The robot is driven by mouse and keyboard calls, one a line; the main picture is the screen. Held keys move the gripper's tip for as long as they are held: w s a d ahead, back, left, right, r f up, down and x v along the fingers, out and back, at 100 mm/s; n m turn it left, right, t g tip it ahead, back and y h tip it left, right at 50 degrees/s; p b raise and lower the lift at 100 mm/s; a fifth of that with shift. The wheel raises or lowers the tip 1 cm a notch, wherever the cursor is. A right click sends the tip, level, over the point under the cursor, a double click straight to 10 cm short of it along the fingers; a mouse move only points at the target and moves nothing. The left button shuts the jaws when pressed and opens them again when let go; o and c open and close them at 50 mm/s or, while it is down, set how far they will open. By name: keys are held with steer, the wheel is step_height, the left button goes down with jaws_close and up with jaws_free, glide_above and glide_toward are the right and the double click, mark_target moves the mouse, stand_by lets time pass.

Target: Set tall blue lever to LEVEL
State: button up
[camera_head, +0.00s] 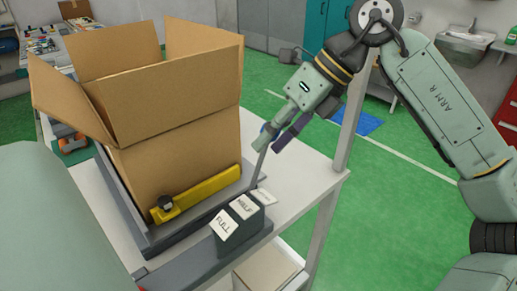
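The label block (238,234) stands on the front edge of the bench, with tags reading FULL (224,224) and HALF (243,206). A third tag (263,197) lies beyond them, too foreshortened to read. A thin grey lever rod (257,171) rises beside the block near this third tag and leans slightly right. A small blue patch (266,128) shows at my gripper, perhaps the lever's top. My gripper (272,144) points down-left at the rod's upper end. Its fingers overlap the lever's top, so I cannot tell whether they hold it.
A large open cardboard box (180,150) stands on a dark grey tray behind a yellow bar (205,190) with a dark knob. A white bench top (310,177) is clear to the right, with a pale post (352,120) at its corner. Green floor lies beyond.

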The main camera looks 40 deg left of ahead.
steer(key=v, duration=0.7)
steer(key=shift+d+f, duration=0.1)
